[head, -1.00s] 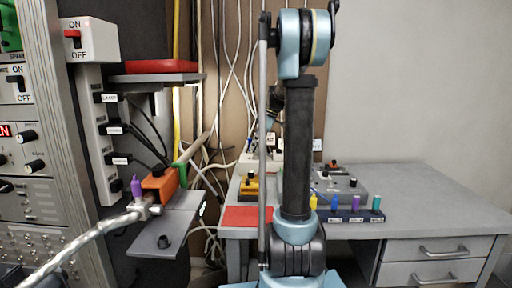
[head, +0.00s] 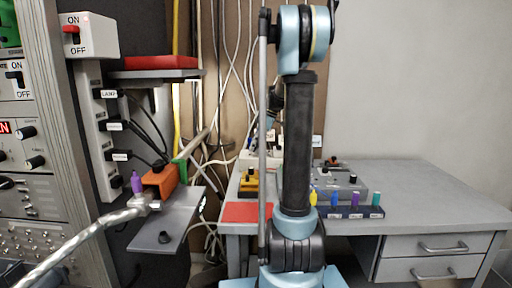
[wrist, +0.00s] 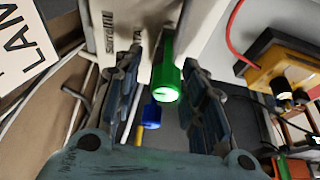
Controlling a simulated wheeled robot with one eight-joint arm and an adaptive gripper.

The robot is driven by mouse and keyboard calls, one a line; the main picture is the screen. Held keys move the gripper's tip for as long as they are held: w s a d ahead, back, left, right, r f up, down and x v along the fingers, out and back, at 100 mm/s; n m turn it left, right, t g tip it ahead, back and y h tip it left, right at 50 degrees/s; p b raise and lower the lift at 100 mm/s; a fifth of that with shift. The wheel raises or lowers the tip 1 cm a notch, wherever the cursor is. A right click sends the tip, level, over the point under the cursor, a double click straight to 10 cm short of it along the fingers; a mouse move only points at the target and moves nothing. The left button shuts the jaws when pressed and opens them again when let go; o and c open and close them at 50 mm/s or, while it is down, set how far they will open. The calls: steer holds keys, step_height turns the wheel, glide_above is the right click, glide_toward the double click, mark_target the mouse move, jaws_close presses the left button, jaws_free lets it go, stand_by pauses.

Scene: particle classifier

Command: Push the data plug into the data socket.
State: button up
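In the wrist view, my gripper (wrist: 160,100) is open, its two dark fingers apart. A green cylindrical plug (wrist: 166,82) lies between the fingers, with a visible gap on each side. It has a bright green end and a narrower green part running up beside a white box (wrist: 185,22). Lettering that seems to read DATA is on the box close to the plug. A blue plug (wrist: 152,110) shows beyond, lower in the picture. I cannot make out the data socket or tell whether the green plug is seated. In the head view my arm hides the gripper.
A yellow-orange box (wrist: 280,72) with black knobs and a red cable is right in the wrist view. A white LAN label (wrist: 22,45) is at left. In the head view, a grey desk (head: 430,190) stands right, and a grey shelf (head: 165,228) with an orange block (head: 160,181) left.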

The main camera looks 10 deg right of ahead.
steer(key=v, duration=1.2)
stand_by(0.4)
